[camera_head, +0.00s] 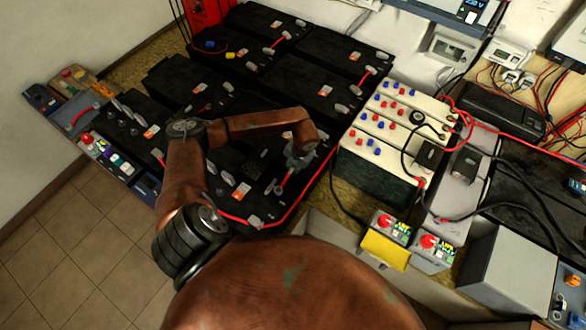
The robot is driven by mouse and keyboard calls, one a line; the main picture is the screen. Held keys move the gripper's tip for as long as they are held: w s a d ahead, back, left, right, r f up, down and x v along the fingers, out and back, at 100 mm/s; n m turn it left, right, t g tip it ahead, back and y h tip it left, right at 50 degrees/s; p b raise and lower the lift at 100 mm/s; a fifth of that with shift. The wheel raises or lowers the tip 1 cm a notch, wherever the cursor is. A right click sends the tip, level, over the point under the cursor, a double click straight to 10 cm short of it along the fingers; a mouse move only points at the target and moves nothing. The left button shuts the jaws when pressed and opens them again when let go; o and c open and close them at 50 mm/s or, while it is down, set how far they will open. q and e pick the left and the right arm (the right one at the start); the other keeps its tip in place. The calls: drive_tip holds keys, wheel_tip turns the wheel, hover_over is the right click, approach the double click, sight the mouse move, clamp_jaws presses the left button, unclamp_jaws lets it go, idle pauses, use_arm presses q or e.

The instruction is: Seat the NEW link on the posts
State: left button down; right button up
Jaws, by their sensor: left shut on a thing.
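My left arm reaches across the black batteries (214,163) from the left. My left gripper (296,163) points down over the front right battery and is shut on a small link (287,181), red in the middle with a greyish end. The link lies slantwise close to the battery top. I cannot tell whether it touches the posts, as the gripper covers its upper end. Similar red links (280,40) join batteries farther back. My right gripper is not in view.
Cream batteries (398,118) with red and blue caps stand close to the right of the gripper. A red cable (310,192) runs along the front right battery edge. Chargers with red knobs (385,222) stand in front, and a parts tray (72,116) lies at left.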

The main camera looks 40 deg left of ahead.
use_arm(q)
drive_tip(key=shift+f, duration=0.25)
idle(0.4)
idle(0.3)
drive_tip(key=c, duration=1.9)
unclamp_jaws()
drive_tip(key=o, duration=0.4)
drive_tip(key=shift+r, duration=0.15)
drive_tip(key=shift+r+p, duration=0.55)
drive_tip(key=shift+r, duration=0.4)
drive_tip(key=shift+r+p, duration=1.8)
drive_tip(key=shift+r, duration=1.15)
